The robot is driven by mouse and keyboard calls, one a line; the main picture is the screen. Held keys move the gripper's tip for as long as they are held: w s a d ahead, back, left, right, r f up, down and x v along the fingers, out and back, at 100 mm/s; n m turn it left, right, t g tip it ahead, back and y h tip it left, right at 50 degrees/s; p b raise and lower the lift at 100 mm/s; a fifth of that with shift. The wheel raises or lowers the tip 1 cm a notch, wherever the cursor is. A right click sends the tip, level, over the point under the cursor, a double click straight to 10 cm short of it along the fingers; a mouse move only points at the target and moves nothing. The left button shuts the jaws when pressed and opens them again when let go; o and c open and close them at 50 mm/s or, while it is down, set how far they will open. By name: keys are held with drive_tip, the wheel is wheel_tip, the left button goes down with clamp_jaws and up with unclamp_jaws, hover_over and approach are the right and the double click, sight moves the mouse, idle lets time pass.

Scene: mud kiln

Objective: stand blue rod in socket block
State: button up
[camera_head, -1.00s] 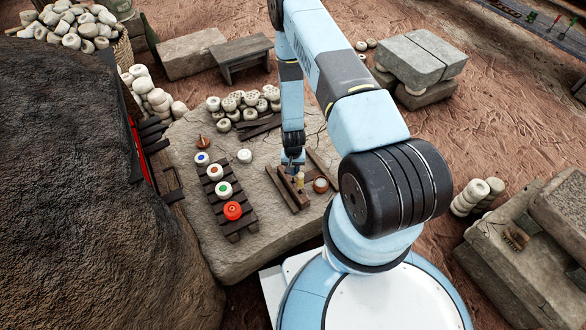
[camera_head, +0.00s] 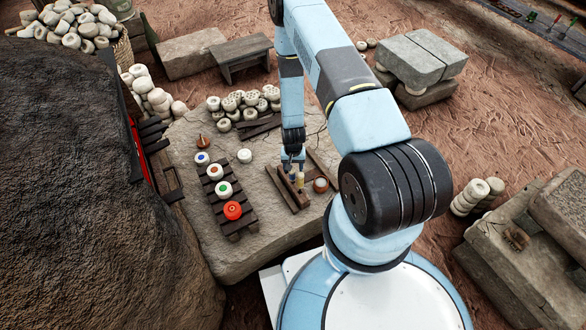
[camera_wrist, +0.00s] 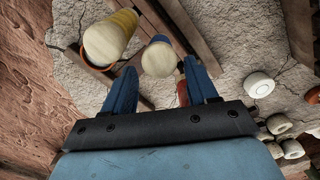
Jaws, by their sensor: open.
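The blue rod (camera_wrist: 158,60) shows end-on in the wrist view, with a pale round top and a blue side. It seems to stand in the dark wooden block (camera_head: 284,188), but its foot and any sockets are hidden. My gripper (camera_wrist: 160,68) is open. Its two blue fingers are on either side of the rod's near end, with gaps visible; in the head view it is above the block (camera_head: 292,162). A yellow rod (camera_wrist: 110,38) with a pale top stands beside the blue one, and also shows in the head view (camera_head: 300,178).
A small brown pot (camera_head: 321,184) stands right of the block. A slatted wooden rack (camera_head: 238,224) at left carries several white pieces and a red one (camera_head: 233,210). A white piece (camera_head: 244,156) lies between. Piled white stones (camera_head: 240,103) lie behind. Bare slab (camera_head: 265,240) shows in front.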

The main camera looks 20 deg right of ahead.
wheel_tip(320, 180, up, 12)
drive_tip(key=shift+r, duration=0.2)
idle(0.4)
drive_tip(key=shift+w, duration=0.1)
wheel_tip(320, 180, up, 38)
drive_tip(key=w+r+n+t, duration=0.1)
drive_tip(key=w+n+t, duration=0.1)
drive_tip(key=t, duration=0.1)
drive_tip(key=s+d+r+n+t, duration=0.1)
drive_tip(key=s+r+t, duration=0.1)
drive_tip(key=s+r, duration=2)
drive_tip(key=s, duration=0.2)
drive_tip(key=shift+s+r+n+t, duration=0.3)
drive_tip(key=shift+s+n+t, duration=0.1)
